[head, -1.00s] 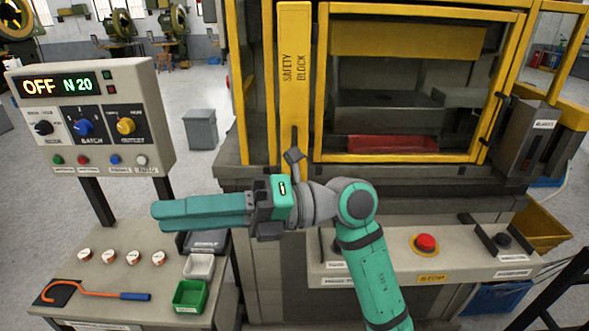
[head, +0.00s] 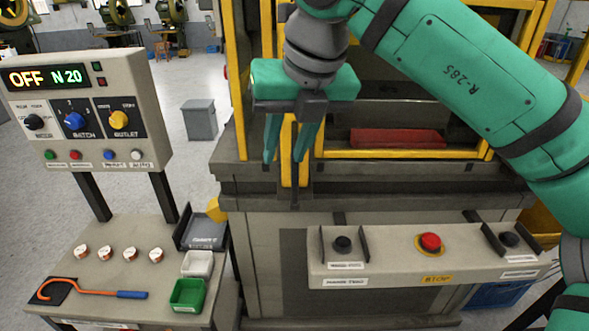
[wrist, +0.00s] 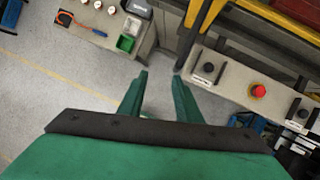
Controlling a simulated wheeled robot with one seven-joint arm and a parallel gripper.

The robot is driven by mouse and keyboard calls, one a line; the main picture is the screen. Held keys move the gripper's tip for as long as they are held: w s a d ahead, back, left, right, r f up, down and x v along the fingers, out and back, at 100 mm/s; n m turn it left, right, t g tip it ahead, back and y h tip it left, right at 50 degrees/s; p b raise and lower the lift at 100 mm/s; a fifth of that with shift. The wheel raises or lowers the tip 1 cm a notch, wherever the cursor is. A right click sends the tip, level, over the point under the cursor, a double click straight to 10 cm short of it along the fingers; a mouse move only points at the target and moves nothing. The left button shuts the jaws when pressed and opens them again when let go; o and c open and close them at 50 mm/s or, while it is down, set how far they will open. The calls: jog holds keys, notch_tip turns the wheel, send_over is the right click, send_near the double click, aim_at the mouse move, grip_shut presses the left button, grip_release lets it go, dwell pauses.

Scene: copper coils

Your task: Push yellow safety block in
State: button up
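The yellow safety block (head: 287,172) is an upright bar at the front left of the press, beside the yellow guard frame. In the head view my gripper and wrist cover its upper part and its lettering; a lower strip shows between and below the fingers. My gripper (head: 285,157) points down in front of the block, its two green fingers apart. In the wrist view the fingers (wrist: 160,78) are also apart with nothing between them. I cannot tell whether a finger touches the block.
The press guard frame (head: 400,154) surrounds a red piece (head: 397,138). Below is a button panel (head: 380,270) with a red stop button (head: 430,241). A control box (head: 85,110) reading OFF stands at left, above a side table (head: 110,260) with small bins and a hooked tool.

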aim_at(296, 169)
jog(key=shift+m+h, duration=0.4)
jog(key=shift+h, duration=0.3)
jog(key=w+f, duration=0.1)
jog(key=f, duration=0.1)
jog(key=w+d+f, duration=0.1)
jog(key=w+f, duration=0.1)
jog(key=f, duration=0.1)
jog(key=w+f, duration=0.1)
jog(key=f, duration=0.2)
jog(key=shift+w+d+f, duration=0.2)
jog(key=shift+w+f, duration=0.05)
jog(key=shift+w, duration=0.15)
jog(key=shift+s, duration=0.1)
grip_shut()
